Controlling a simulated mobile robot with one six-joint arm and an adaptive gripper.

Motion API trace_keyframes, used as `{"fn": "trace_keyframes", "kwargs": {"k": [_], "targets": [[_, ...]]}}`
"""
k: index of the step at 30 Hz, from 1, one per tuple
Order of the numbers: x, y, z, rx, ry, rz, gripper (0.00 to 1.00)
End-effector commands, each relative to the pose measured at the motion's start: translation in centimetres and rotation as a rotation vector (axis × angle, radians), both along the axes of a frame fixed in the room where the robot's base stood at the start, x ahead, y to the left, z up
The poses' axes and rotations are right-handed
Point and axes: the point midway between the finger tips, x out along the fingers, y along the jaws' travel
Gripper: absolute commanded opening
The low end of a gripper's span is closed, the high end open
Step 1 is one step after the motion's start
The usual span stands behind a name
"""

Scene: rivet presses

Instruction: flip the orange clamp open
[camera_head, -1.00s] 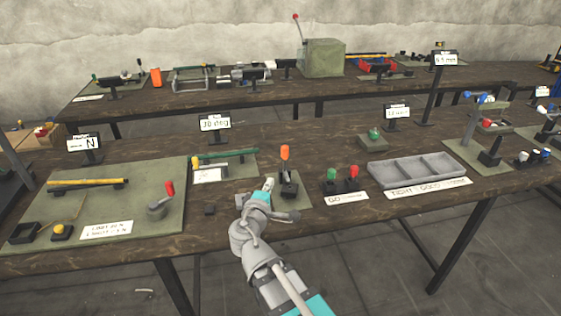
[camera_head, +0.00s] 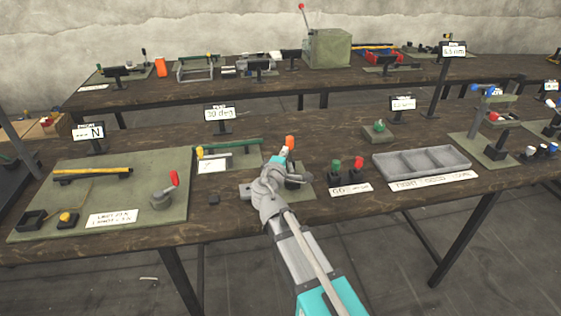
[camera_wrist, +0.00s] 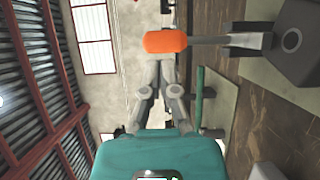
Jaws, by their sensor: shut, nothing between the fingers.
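The orange clamp's handle (camera_head: 290,142) stands upright on its small plate near the front of the table, its dark base partly hidden behind my arm. In the wrist view its orange grip (camera_wrist: 166,41) lies right at the fingertips, and its grey lever and dark bracket (camera_wrist: 245,40) run to the right. My gripper (camera_head: 284,151) is shut and empty, with its tips close to the orange grip. In the wrist view the closed fingertips (camera_wrist: 160,66) end just at the grip's edge. I cannot tell whether they touch it.
Green and red buttons (camera_head: 346,169) stand just right of the clamp. A grey divided tray (camera_head: 421,162) lies farther right. A green bar (camera_head: 230,146) is behind left, and a red-handled clamp (camera_head: 173,179) is on the left mat.

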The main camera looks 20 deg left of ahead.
Motion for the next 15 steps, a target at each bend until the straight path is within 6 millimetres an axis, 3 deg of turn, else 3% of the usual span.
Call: {"fn": "trace_keyframes", "kwargs": {"k": [6, 15], "targets": [[2.3, 0.4, 0.0, 0.000, 0.000, 0.000, 0.00], [2.9, 0.3, 0.0, 0.000, 0.000, 0.000, 0.00]]}}
